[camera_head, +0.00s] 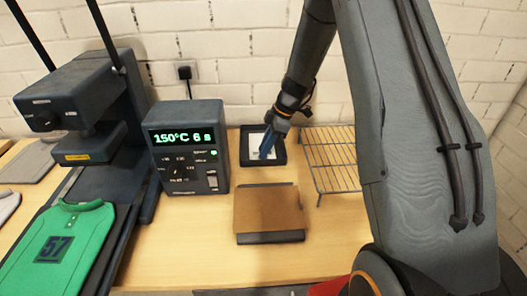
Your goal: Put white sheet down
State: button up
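A white sheet (255,141) shows inside the black tray (263,162) at the back middle of the table, partly covered by my gripper. I cannot tell whether the sheet rests on the tray floor.
A wire rack (331,158) stands right of the tray. A brown sheet (268,209) lies on a dark-edged pad in front. A control box (187,147) showing 150°C stands left, beside a heat press (75,98). A green shirt (75,228) marked 57 lies at lower left.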

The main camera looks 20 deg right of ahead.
jog(key=w+b+v, duration=0.1)
jog(key=b+v, duration=0.1)
jog(key=v, duration=0.7)
jog(key=s+a+m+h, duration=0.2)
jog(key=s+m, duration=0.6)
jog(key=s, duration=0.6)
jog(key=s+a+m+h, duration=0.1)
jog(key=s+m, duration=0.6)
jog(key=s, duration=0.7)
jog(key=shift+a+f+m+h, duration=0.15)
jog(key=shift+a+m+h, duration=0.25)
jog(key=shift+h, duration=0.3)
jog(key=shift+s, duration=0.1)
